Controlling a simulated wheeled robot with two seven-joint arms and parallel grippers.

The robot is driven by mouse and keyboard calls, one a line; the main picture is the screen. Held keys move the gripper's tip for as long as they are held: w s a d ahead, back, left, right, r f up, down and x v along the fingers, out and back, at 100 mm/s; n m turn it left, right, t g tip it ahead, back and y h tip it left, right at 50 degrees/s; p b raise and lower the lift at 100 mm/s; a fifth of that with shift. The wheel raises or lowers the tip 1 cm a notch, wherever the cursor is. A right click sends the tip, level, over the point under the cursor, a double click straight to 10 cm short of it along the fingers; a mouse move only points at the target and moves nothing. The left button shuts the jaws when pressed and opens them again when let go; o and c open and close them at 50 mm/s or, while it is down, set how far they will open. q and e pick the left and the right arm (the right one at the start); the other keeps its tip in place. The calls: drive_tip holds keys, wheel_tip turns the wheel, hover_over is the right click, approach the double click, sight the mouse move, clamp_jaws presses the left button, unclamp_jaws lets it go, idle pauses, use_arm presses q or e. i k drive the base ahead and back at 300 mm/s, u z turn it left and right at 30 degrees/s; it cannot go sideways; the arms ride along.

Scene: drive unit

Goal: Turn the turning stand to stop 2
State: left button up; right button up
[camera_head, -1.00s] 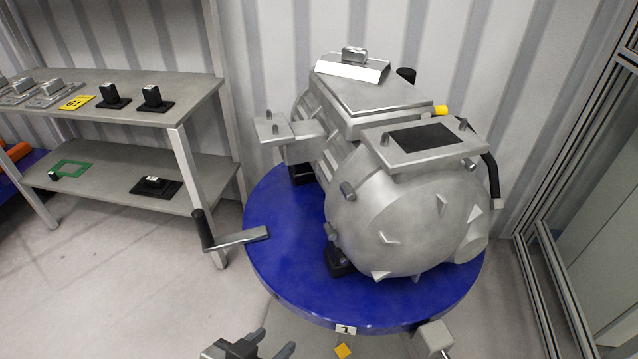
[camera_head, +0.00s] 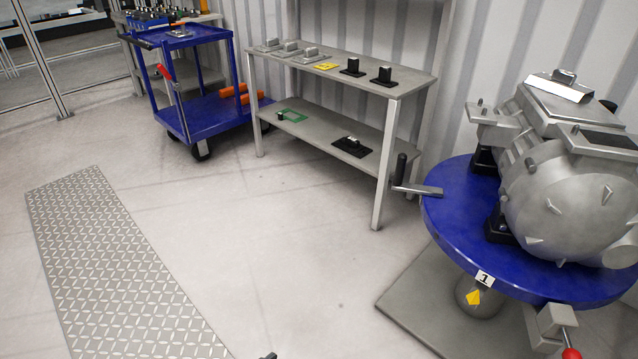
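The turning stand has a round blue top (camera_head: 455,225) at the right and carries a grey drive unit (camera_head: 565,200). A white label "1" (camera_head: 485,278) on its rim sits just above a yellow pointer (camera_head: 473,297) on the column. A crank-like bar with an upright black handle (camera_head: 399,169) sticks out from the top's left side. A grey block (camera_head: 546,322) with a red knob (camera_head: 570,353) is at the lower right rim. A small dark tip, apparently of my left gripper (camera_head: 268,356), shows at the bottom edge, apart from the stand. My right gripper is out of view.
A grey shelf bench (camera_head: 410,80) with small parts stands behind, left of the stand. A blue trolley (camera_head: 205,112) is further left. A tread-plate strip (camera_head: 115,265) lies on the floor at left. The floor between strip and stand is clear.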

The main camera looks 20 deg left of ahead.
sight(544, 209)
drive_tip(key=u, duration=1)
drive_tip(key=i, duration=0.6)
drive_tip(key=u, duration=0.55)
drive_tip(key=i, duration=1.2)
drive_tip(key=z, duration=1.15)
drive_tip(key=i, duration=0.8)
drive_tip(key=z, duration=0.9)
